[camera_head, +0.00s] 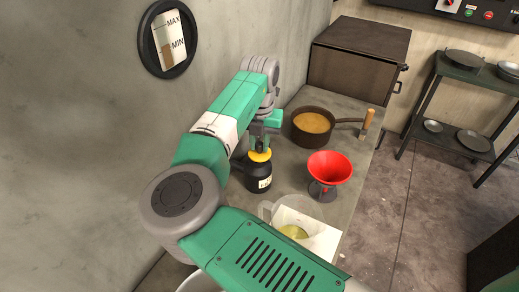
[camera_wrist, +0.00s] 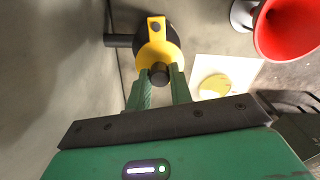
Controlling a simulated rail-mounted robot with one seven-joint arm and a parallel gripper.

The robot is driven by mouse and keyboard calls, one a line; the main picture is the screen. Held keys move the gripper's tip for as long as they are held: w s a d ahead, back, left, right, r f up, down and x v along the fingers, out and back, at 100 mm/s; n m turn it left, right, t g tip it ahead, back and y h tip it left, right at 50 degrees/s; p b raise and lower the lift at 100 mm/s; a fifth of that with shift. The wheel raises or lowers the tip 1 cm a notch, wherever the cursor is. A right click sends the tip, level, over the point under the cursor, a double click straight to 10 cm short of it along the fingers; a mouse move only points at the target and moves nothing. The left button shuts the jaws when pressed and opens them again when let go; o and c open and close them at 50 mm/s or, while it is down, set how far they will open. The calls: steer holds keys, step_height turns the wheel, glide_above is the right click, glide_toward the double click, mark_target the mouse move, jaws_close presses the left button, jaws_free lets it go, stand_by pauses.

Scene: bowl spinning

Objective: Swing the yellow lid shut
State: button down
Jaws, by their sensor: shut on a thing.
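The yellow lid (camera_head: 260,156) shows at the top of a black jar (camera_head: 258,183) with a pale label, on the counter below my gripper (camera_head: 262,149). In the wrist view the yellow lid (camera_wrist: 158,50) has a rounded end and a narrower part with a dark pin. My gripper (camera_wrist: 159,76) is shut on a dark round knob (camera_wrist: 159,73) at the lid's near edge, one green finger on each side. The black jar (camera_wrist: 174,40) is mostly hidden behind the lid. I cannot tell how far the lid is tilted.
A red funnel (camera_head: 330,167) on a stand is right of the jar. A clear jug (camera_head: 283,213) and a white square (camera_head: 319,233) are in front. A pot (camera_head: 299,130) of orange-brown food stands behind. A wall (camera_head: 80,120) is close on the left.

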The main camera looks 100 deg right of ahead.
mark_target(260, 143)
stand_by(0.4)
steer(key=c, duration=1.3)
jaws_free()
steer(key=shift+d, duration=0.1)
steer(key=shift+o, duration=0.2)
step_height(260, 143, up, 8)
steer(key=p, duration=0.2)
steer(key=shift+p, duration=0.3)
